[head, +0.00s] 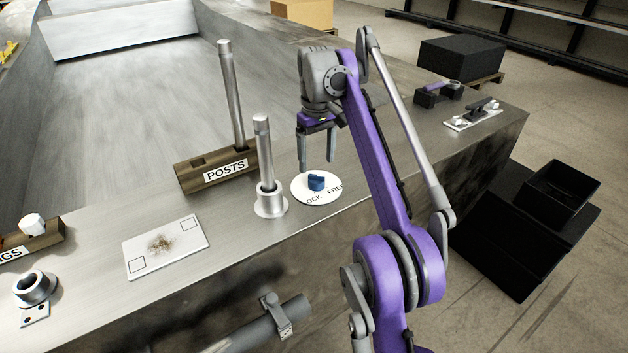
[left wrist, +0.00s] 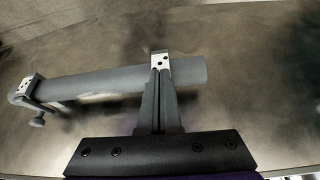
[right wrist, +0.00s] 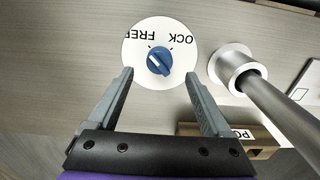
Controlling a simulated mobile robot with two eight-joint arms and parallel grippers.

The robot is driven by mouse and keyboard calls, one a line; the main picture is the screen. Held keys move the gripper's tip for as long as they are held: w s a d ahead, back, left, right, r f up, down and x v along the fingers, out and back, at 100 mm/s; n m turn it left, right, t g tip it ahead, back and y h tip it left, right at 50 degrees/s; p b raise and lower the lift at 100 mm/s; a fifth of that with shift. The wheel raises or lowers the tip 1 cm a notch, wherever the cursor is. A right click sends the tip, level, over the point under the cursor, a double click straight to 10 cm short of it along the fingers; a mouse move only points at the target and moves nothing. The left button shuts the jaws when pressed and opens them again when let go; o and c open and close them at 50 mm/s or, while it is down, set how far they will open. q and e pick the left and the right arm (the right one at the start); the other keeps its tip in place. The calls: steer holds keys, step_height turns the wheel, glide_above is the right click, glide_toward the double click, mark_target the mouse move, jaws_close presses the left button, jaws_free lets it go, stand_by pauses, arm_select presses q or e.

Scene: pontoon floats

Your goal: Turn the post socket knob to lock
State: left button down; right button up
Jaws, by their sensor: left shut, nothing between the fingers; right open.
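The blue knob (head: 316,183) sits on a round white dial (head: 301,190) marked FREE and LOCK, on the metal bench top. In the right wrist view the knob (right wrist: 159,61) has a pale slanting line; which word it marks I cannot tell for sure. A metal post (head: 264,150) stands upright in the flanged socket (head: 270,206) beside the dial. My right gripper (head: 316,168) is open and empty above the knob, fingers pointing down, apart from it. My left gripper (left wrist: 160,72) is shut and empty, in front of a grey pipe (left wrist: 110,82); it is outside the head view.
A wooden POSTS block (head: 218,172) with another upright post (head: 231,95) is behind the socket. A white plate (head: 165,245) and a metal collar (head: 34,288) lie to the left. A clamp plate (head: 472,115) is at the right end. Black bins (head: 525,230) stand on the floor.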

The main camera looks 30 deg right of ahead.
mark_target(316, 175)
step_height(316, 175, down, 6)
steer(key=shift+w+b, duration=0.1)
steer(key=shift+b, duration=0.6)
arm_select(q)
steer(key=shift+s+f, duration=0.15)
steer(key=shift+f, duration=0.5)
steer(key=shift+s+f, duration=0.15)
steer(key=shift+f, duration=0.45)
arm_select(e)
jaws_close()
